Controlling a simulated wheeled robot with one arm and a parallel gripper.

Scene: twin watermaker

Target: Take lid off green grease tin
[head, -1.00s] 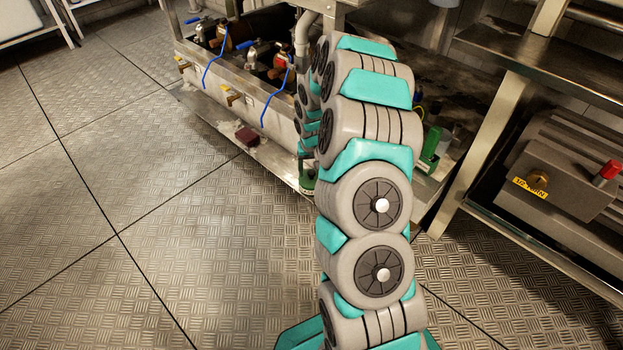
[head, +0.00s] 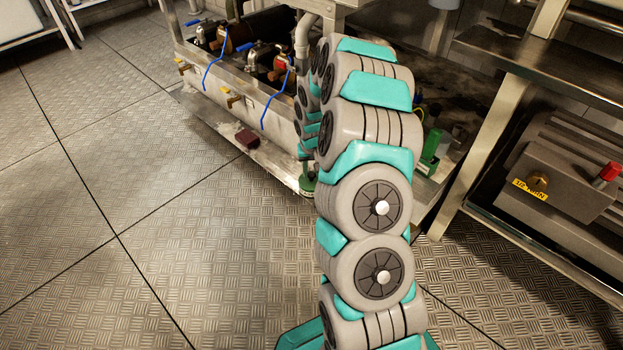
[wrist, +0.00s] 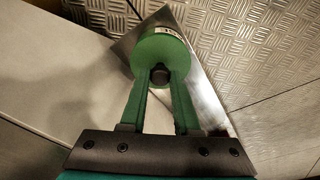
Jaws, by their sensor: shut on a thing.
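The green grease tin (wrist: 158,44) is round, with a small white label on its side. In the wrist view it stands at the edge of a metal shelf. Its lid (wrist: 150,62) is green and carries a dark knob (wrist: 160,76). My gripper (wrist: 160,74) has its two green fingers shut on the knob from either side. I cannot see a gap between lid and tin. In the head view only a small green part of the tin (head: 307,187) shows beside my arm, which hides most of it.
The metal shelf (head: 240,160) is the low ledge of the machine frame. A green bottle (head: 430,146) stands to the right of my arm. A steel bench (head: 485,150) is at right. The floor at left is clear.

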